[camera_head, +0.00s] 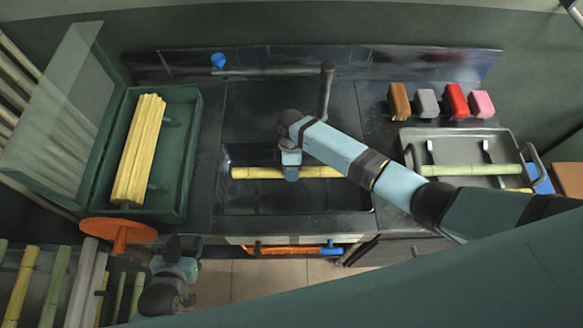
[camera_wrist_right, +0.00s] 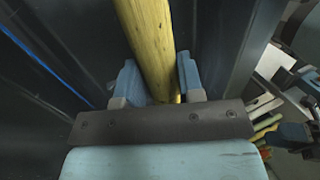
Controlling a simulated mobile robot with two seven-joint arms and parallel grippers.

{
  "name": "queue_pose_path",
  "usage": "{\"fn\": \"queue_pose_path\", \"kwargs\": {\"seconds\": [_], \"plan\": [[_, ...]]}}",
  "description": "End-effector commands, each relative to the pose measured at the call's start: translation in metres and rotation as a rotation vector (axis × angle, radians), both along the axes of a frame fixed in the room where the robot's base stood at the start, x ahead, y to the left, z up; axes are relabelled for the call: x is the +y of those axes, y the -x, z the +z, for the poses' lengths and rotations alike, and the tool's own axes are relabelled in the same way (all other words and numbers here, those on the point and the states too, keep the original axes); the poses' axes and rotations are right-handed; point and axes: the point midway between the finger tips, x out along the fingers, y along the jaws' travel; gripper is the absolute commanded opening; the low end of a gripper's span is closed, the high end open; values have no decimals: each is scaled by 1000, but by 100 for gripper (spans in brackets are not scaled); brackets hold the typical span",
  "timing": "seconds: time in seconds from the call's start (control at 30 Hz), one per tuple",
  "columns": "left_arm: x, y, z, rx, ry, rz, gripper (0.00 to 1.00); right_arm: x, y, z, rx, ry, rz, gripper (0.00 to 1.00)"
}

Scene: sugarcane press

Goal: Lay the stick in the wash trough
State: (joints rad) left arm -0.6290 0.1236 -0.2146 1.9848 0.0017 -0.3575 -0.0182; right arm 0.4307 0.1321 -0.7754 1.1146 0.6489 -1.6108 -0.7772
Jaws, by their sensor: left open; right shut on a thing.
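A yellow stick (camera_head: 325,171) lies level across the dark wash trough (camera_head: 295,199), within its rim in the head view. My right gripper (camera_head: 291,172) comes down on it near its middle and is shut on it. In the right wrist view the stick (camera_wrist_right: 147,45) runs between the two blue fingers (camera_wrist_right: 158,88). I cannot tell whether the stick touches the trough floor. My left gripper (camera_head: 182,246) is open and empty at the lower left, in front of the counter, near the orange disc (camera_head: 119,234).
A tap (camera_head: 326,88) stands behind the trough. A green box (camera_head: 185,140) with peeled sticks is to the left. A grey tray (camera_head: 465,182) with a green stick (camera_head: 470,170) is to the right, below several coloured brushes (camera_head: 454,100). Cane sticks (camera_head: 55,285) stand at the lower left.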

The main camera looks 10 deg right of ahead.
Motion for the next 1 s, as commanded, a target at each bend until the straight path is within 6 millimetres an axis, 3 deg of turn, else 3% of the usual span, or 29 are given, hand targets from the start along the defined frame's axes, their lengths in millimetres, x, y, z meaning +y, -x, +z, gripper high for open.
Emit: {"fn": "queue_pose_path", "kwargs": {"seconds": [0.03,0.6,1.0], "plan": [[1,0,-9,-3,-6,-7,50,0,0,-10,0,-1,0,0],[-10,-4,-60,2,9,-28,50,0,0,-66,-1,-1,0,0],[-8,-5,-75,-2,7,-26,50,1,-1,-96,-1,-1,1,0]]}}
